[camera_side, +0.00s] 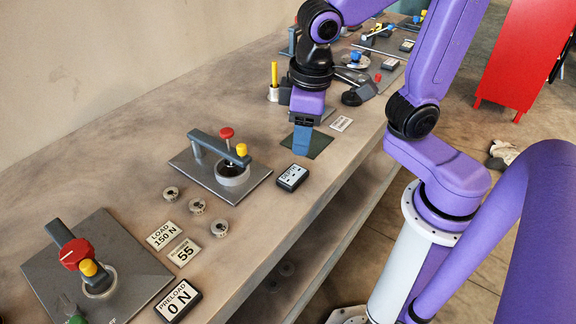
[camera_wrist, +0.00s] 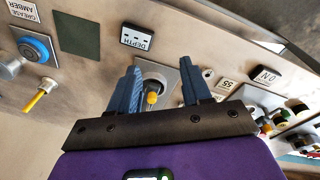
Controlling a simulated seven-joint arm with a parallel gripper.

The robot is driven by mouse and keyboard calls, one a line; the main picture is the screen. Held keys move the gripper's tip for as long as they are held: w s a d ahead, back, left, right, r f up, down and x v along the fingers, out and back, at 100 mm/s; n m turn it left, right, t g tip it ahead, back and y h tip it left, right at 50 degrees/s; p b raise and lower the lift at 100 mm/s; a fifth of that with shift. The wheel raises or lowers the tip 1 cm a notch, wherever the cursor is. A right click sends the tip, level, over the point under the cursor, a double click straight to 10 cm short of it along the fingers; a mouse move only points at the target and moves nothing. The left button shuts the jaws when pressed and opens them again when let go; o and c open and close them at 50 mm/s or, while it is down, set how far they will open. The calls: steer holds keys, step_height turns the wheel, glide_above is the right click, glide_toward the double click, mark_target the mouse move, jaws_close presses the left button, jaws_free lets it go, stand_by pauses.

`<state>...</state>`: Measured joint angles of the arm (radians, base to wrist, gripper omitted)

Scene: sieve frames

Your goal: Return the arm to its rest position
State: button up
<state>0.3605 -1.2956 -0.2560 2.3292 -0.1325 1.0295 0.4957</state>
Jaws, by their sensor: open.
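My gripper (camera_side: 301,148) points down in the side view, just above or over a dark green square (camera_side: 318,141) on the bench; its exact height is hard to judge. In the wrist view my gripper (camera_wrist: 159,65) shows two blue fingers spread apart with nothing between them. Beyond the fingers is the fixture plate with a ring and a yellow-tipped knob (camera_wrist: 151,97). My purple arm bends down from the upper right in the side view.
A clamp fixture (camera_side: 220,165) with red and yellow knobs stands left of my gripper. Several small round parts (camera_side: 197,206) lie nearby. A DEPTH display (camera_side: 292,177) and a PRELOAD display (camera_side: 178,301) sit near the front edge. A yellow stick stands in a cup (camera_side: 273,93).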

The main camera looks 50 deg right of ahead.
steer(key=s+d+f+n, duration=0.1)
steer(key=s+d+n, duration=0.1)
steer(key=s, duration=0.3)
steer(key=s+d+f+n+g, duration=0.1)
steer(key=s+d+f+n, duration=0.1)
steer(key=s+d+n, duration=0.1)
steer(key=shift+s+d+f+n+y, duration=0.25)
steer(key=shift+s+n+y, duration=0.15)
steer(key=shift+s+n, duration=0.65)
